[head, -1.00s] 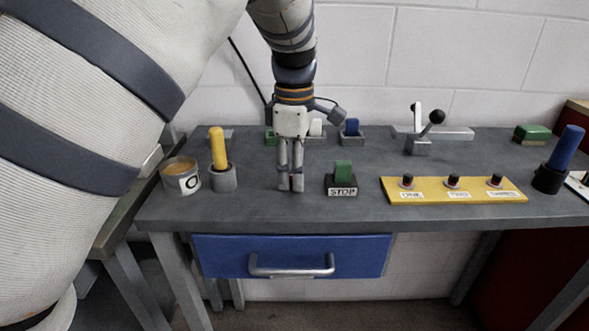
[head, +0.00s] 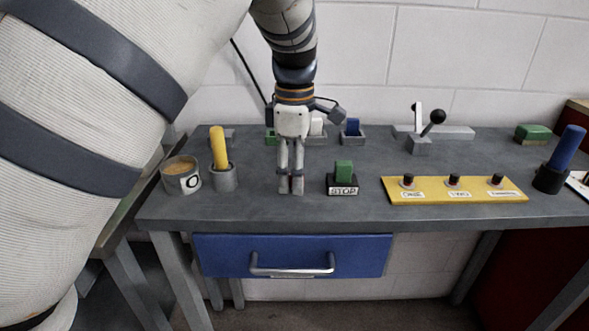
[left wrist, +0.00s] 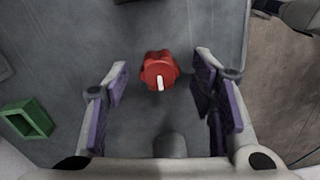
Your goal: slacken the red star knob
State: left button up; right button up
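The red star knob (left wrist: 159,66) shows in the left wrist view, lobed, with a white pointer mark. It lies between the fingertips, with a gap to the purple pads on each side. My left gripper (left wrist: 160,86) is open and empty, and not visibly touching the knob. In the head view the left gripper (head: 291,190) points down over the grey bench (head: 250,212), left of the green STOP block. The knob is hidden behind the fingers there. My right gripper is not in view.
A green block on a STOP-labelled base (head: 342,179) stands close right of the gripper. A yellow handle in a grey holder (head: 220,160) and a labelled can (head: 181,176) stand left. A yellow panel with several knobs (head: 453,190) lies farther right.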

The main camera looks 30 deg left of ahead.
pick_arm(q)
jog(key=shift+r, duration=0.15)
notch_tip(320, 180, up, 12)
dwell(0.3)
notch_tip(320, 180, down, 12)
jog(key=m, duration=1.8)
jog(key=shift+d+m, duration=0.1)
jog(key=shift+m, duration=0.3)
jog(key=c, duration=1.1)
